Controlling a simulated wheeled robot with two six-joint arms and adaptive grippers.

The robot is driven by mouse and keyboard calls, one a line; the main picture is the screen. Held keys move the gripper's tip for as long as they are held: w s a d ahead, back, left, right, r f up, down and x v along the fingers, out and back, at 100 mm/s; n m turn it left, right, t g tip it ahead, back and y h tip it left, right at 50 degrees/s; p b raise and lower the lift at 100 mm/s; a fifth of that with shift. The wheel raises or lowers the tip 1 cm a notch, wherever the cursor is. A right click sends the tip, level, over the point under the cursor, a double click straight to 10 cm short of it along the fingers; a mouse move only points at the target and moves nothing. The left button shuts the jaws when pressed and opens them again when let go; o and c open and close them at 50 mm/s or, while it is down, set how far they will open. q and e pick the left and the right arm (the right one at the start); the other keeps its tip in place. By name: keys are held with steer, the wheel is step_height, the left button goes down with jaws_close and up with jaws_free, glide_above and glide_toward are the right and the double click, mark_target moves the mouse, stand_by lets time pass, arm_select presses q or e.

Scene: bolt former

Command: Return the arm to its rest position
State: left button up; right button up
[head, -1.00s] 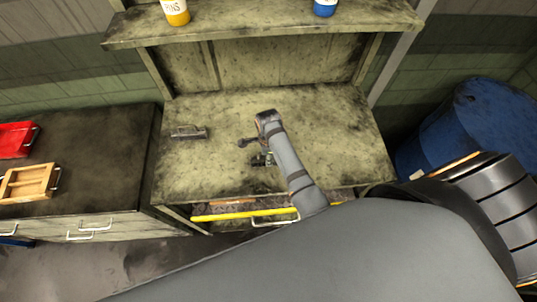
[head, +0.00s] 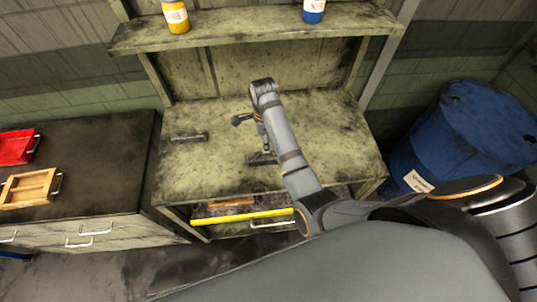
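My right arm comes in from the lower right and reaches over the worn, stained workbench (head: 220,165). Its elbow-like joint stands high over the bench, and thinner dark parts hang below it. My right gripper (head: 262,157) appears as a small dark shape low over the bench top, partly hidden by the arm. I cannot tell whether its fingers are open or shut, or whether it touches the bench. My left gripper is not in view.
A grey metal piece (head: 187,138) lies on the bench's left. The drawer with a yellow front edge (head: 242,217) is open below. A yellow can (head: 176,17) and a blue can (head: 314,12) stand on the shelf. A blue barrel (head: 460,130) stands right; red (head: 16,147) and wooden (head: 30,188) trays lie left.

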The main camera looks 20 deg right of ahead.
steer(key=shift+w+r, duration=0.15)
steer(key=shift+r, duration=0.15)
steer(key=shift+w, duration=0.1)
steer(key=shift+w+d, duration=0.15)
steer(key=shift+d, duration=0.05)
steer(key=shift+s, duration=0.2)
steer(key=s+d+f+n+t, duration=0.25)
steer(key=s+d+n, duration=0.35)
steer(key=s+n, duration=0.35)
steer(key=s+d+r+n+t, duration=0.15)
steer(key=s+r+n, duration=0.25)
steer(key=s+n, duration=0.75)
steer(key=s+d+f+g+b, duration=0.15)
steer(key=f+b, duration=0.25)
steer(key=f, duration=1.4)
steer(key=s+d+f+b, duration=0.15)
steer(key=f+b, duration=0.25)
steer(key=f, duration=1.4)
arm_select(q)
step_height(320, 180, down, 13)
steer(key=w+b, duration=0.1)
steer(key=b, duration=0.4)
arm_select(e)
steer(key=s+d+f+g, duration=0.1)
steer(key=s+f, duration=1.6)
steer(key=f, duration=0.2)
steer(key=shift+f+h, duration=0.4)
